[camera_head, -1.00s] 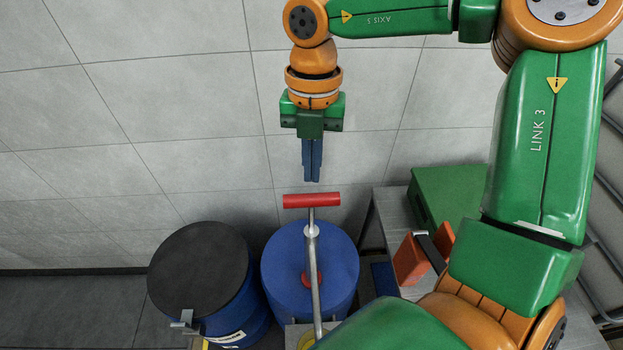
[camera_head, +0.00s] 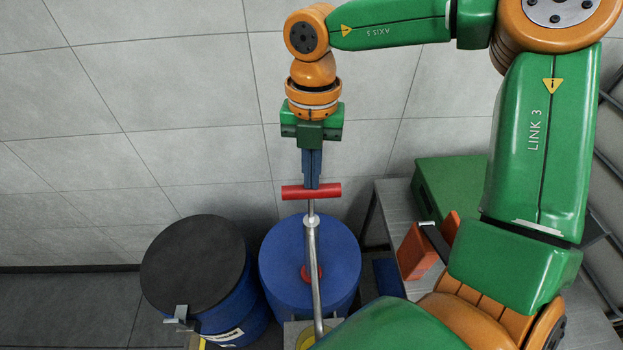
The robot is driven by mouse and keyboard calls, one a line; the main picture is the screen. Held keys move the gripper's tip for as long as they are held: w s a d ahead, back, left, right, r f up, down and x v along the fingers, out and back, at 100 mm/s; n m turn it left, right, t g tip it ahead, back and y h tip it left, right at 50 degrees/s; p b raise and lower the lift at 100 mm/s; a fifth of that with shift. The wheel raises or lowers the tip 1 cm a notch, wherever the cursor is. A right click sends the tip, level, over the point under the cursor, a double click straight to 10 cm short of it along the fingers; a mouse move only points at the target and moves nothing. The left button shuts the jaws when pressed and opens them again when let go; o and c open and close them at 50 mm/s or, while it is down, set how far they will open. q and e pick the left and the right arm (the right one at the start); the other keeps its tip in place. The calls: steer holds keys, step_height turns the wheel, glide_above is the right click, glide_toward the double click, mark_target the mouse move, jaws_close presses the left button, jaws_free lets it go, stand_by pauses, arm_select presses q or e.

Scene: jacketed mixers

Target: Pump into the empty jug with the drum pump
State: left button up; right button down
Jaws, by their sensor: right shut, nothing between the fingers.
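The drum pump has a red T-handle (camera_head: 311,191) on a grey metal shaft (camera_head: 313,250) that rises from a blue drum (camera_head: 288,262). My right gripper (camera_head: 311,186) points straight down with its blue fingers shut and nothing between them. Its fingertips are at the red handle's upper edge in the picture; whether they touch it I cannot tell. A yellow round thing (camera_head: 306,338) shows at the lower edge by the shaft, mostly hidden by my arm. I cannot make out the empty jug. My left gripper is not in view.
A second blue drum with a black lid (camera_head: 195,262) stands to the left, with a metal clamp at its rim. On the right, a grey bench (camera_head: 379,222) carries a green box (camera_head: 450,185) and an orange object (camera_head: 416,252). A tiled wall is behind.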

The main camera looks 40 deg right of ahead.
step_height(320, 180, down, 6)
steer(key=b, duration=0.5)
steer(key=shift+r+p, duration=0.45)
steer(key=shift+p, duration=0.05)
steer(key=w+d+r+p, duration=0.1)
steer(key=p, duration=0.1)
glide_toward(312, 193)
steer(key=w+d+f, duration=0.3)
steer(key=f, duration=0.1)
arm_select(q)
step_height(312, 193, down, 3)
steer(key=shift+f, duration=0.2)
arm_select(e)
steer(key=shift+w+a+r, duration=0.1)
steer(key=shift+w+a, duration=0.05)
steer(key=shift+w, duration=0.05)
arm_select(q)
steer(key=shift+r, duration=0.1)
